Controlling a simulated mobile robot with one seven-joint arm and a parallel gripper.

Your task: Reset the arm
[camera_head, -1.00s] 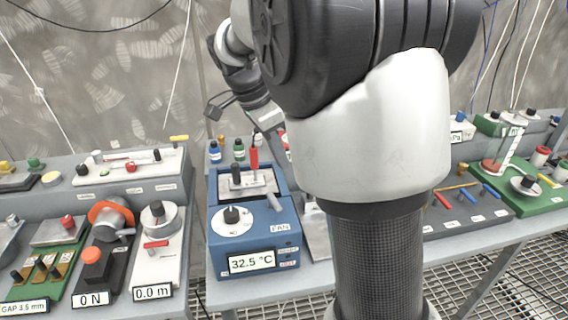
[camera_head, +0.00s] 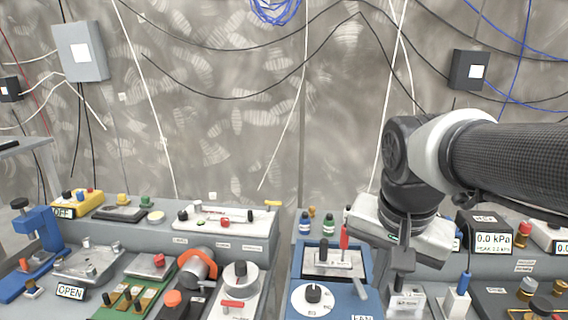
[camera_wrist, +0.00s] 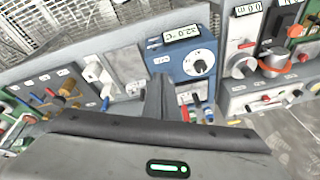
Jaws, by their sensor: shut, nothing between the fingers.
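My arm reaches in from the right side of the head view. My gripper (camera_head: 403,262) points down above the bench, to the right of the blue device (camera_head: 310,297) with a white dial. Its dark fingers are together with nothing visible between them. In the wrist view the fingers (camera_wrist: 157,92) show as a dark narrow shape in front of the same blue device (camera_wrist: 188,62), whose display reads about 32 °C. I cannot tell how far the fingertips are from the bench devices.
Several devices crowd the bench, including an orange-collared cylinder (camera_head: 197,268), a pressure display (camera_head: 492,241) reading 0.0 kPa and a blue clamp (camera_head: 37,235). Small green-capped bottles (camera_head: 328,223) stand behind the blue device. Cables hang on the wall; the space above the left bench is clear.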

